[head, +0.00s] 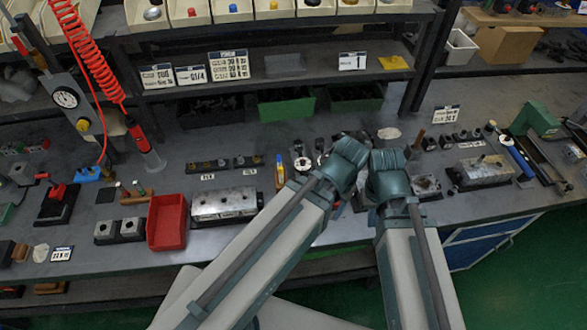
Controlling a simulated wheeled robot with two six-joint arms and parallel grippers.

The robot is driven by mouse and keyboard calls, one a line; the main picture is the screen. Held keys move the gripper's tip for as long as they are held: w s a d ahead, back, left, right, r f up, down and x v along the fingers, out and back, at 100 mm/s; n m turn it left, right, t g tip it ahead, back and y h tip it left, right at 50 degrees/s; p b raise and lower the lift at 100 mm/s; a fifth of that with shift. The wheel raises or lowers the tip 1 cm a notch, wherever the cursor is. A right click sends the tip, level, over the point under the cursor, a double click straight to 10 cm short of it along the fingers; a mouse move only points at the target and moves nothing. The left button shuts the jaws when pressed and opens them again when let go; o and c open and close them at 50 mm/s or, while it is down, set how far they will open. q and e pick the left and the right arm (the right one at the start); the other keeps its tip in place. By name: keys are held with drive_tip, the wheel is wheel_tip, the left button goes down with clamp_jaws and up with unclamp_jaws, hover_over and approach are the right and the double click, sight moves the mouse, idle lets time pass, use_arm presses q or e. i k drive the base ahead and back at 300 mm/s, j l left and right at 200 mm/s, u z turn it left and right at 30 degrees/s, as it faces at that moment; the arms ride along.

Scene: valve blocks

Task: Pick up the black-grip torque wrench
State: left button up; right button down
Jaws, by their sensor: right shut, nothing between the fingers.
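I cannot pick out the black-grip torque wrench for sure. A long tool with a blue part (519,163) lies at the right end of the grey bench (100,250), beside a long dark bar-like piece (540,158). My two arms reach over the middle of the bench, their teal wrists side by side. My right gripper (386,163) is shut and empty, small and partly hidden by its wrist. My left gripper is hidden behind its own wrist. The arms cover part of the bench's middle.
A red bin (167,222) and metal valve blocks (226,206) stand left of my arms. Another metal block (482,171) stands to the right. A shelf (280,78) with labels and bins runs behind. A red coiled hose (88,55) hangs at the left.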

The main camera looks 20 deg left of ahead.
sight(303, 171)
drive_tip(key=i+j+u, duration=0.1)
drive_tip(key=j+u, duration=0.3)
drive_tip(key=i+l, duration=0.15)
drive_tip(key=i, duration=0.3)
drive_tip(key=k+l+u, duration=0.15)
drive_tip(key=u, duration=0.2)
drive_tip(key=k+l+u, duration=0.15)
drive_tip(key=l+u, duration=0.2)
drive_tip(key=k+l+u, duration=0.1)
drive_tip(key=u, duration=0.25)
drive_tip(key=k, duration=0.1)
